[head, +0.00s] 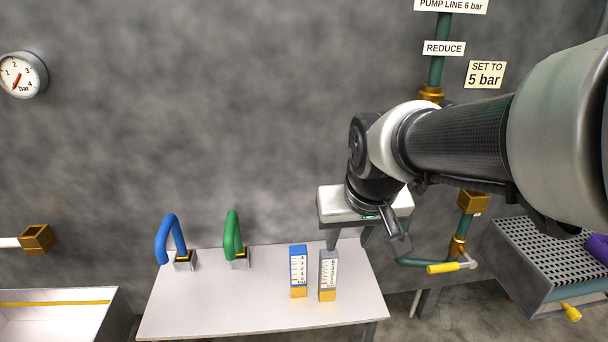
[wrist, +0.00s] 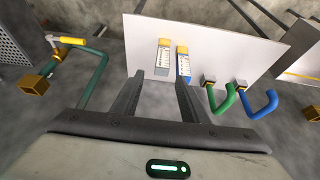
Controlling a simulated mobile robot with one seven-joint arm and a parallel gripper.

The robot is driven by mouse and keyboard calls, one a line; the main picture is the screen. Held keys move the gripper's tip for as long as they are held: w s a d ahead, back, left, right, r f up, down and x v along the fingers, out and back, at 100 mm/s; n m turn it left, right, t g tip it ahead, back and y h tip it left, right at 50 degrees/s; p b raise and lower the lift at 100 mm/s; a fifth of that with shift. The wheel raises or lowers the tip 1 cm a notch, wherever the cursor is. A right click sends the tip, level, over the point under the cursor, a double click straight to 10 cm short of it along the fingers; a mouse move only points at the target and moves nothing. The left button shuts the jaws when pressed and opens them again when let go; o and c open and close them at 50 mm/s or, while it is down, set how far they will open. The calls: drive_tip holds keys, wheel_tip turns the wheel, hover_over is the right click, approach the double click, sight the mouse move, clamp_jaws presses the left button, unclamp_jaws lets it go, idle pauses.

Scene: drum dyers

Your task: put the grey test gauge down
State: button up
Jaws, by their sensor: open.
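The grey test gauge (head: 328,270) stands upright on the white table (head: 215,305), with a white scale on its face and an orange-yellow lower end. A blue gauge (head: 298,267) of like shape stands just left of it. My gripper (head: 349,241) is open and empty, above and behind the grey gauge in the head view. In the wrist view the grey gauge (wrist: 163,57) shows beyond the gap between my open fingertips (wrist: 159,82), apart from them. The blue gauge (wrist: 183,62) is close beside it, beyond the right finger.
A blue hose (head: 168,236) and a green hose (head: 233,233) rise from the table's left half. A pipe with a yellow-handled valve (head: 443,268) is at the right, near a perforated metal bench (head: 550,255). The table's front left is clear.

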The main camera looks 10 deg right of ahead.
drive_tip(key=s+r, duration=0.3)
drive_tip(key=s, duration=0.8)
drive_tip(key=shift+d+t, duration=0.3)
drive_tip(key=shift+d, duration=0.05)
drive_tip(key=shift+r, duration=0.1)
wheel_tip(320, 180, up, 17)
drive_tip(key=p, duration=1.6)
drive_tip(key=shift+p, duration=0.4)
